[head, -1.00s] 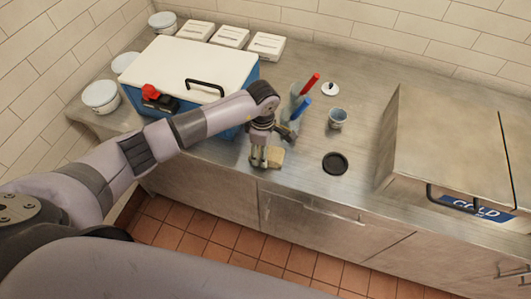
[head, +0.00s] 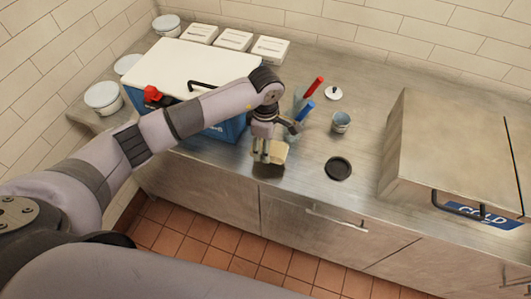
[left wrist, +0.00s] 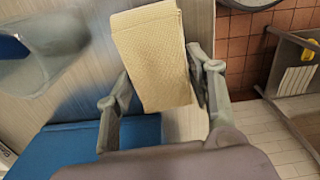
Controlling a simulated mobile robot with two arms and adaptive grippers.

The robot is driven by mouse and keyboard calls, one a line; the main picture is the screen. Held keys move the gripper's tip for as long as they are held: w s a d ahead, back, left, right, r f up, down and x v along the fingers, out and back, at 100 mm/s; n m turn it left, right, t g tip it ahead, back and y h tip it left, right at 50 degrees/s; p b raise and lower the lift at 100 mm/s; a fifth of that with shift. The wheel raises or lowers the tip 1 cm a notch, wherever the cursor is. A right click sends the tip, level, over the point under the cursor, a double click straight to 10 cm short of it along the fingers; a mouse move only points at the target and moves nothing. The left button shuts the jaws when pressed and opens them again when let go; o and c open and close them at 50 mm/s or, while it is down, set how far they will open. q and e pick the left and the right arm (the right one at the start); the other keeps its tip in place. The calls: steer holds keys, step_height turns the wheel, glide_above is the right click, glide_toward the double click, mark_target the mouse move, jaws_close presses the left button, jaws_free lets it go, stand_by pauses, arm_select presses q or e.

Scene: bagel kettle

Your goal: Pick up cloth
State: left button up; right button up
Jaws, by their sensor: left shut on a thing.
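The cloth (head: 275,153) is a folded, pale yellow piece near the front edge of the steel counter. It fills the middle of the left wrist view (left wrist: 152,52), where its quilted texture shows. My left gripper (head: 266,154) points down at it and is shut on it, with one finger on each side of the cloth. A dark shadow lies under the cloth in the head view, and the cloth looks lifted a little off the counter. My right gripper is not in view.
A blue cooler (head: 222,128) with a white lid stands left of the gripper. A large steel box (head: 445,145) stands farther right. White tubs and boxes line the back.

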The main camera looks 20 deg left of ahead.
arm_select(q)
step_height(320, 180, up, 16)
steer(key=b, duration=0.4)
steer(key=shift+f, duration=0.15)
